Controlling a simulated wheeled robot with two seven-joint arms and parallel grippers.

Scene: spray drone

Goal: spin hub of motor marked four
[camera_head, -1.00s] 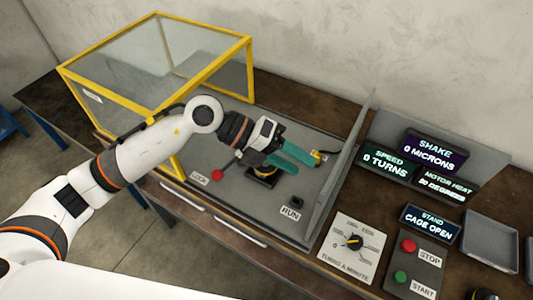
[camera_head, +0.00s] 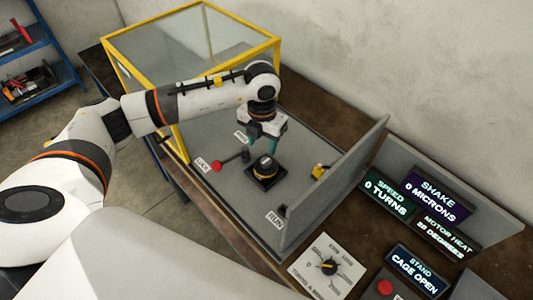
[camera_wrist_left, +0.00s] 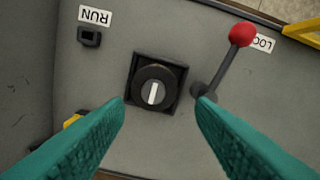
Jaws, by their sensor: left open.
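A black round motor hub with an orange-yellow band (camera_head: 266,165) sits on a square black base on the grey stand plate. In the left wrist view its top (camera_wrist_left: 154,89) shows a pale bar mark; no number four can be read on it. My left gripper (camera_head: 265,139) is above and just behind the hub, pointing down. Its teal fingers are apart and empty, and in the left wrist view the gripper (camera_wrist_left: 160,112) has the hub between and beyond its fingertips, not touching. My right gripper is not in view.
A lever with a red knob (camera_head: 216,166) stands left of the hub, by the LOCK label. A RUN label (camera_head: 274,218) is at the front. The yellow-framed cage (camera_head: 190,45) stands open behind. A grey upright panel (camera_head: 335,180) bounds the right. Displays read CAGE OPEN and 0 TURNS.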

